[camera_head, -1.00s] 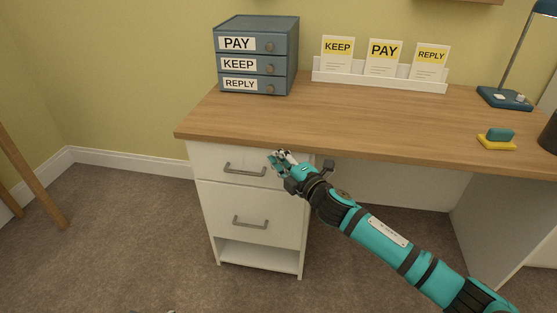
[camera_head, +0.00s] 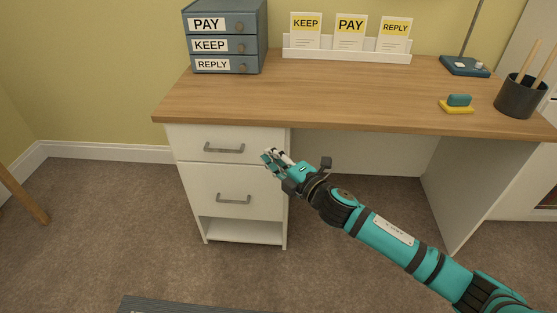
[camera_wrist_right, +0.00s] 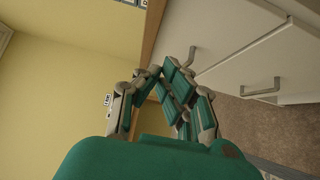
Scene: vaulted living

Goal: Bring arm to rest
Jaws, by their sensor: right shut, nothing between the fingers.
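My right arm comes in from the lower right in the head view. Its teal and grey right gripper (camera_head: 268,158) is shut and empty, in front of the desk's white drawer unit (camera_head: 231,187), below the desktop edge. In the right wrist view the fingers of the right gripper (camera_wrist_right: 166,72) come close together with nothing held between them. My left gripper is not in view.
The wooden desktop (camera_head: 320,95) carries a blue drawer box (camera_head: 225,38), a white card rack (camera_head: 345,55), a teal and yellow object (camera_head: 457,104), a lamp base (camera_head: 465,66) and a dark pencil cup (camera_head: 520,97). Open carpet (camera_head: 110,220) lies at left.

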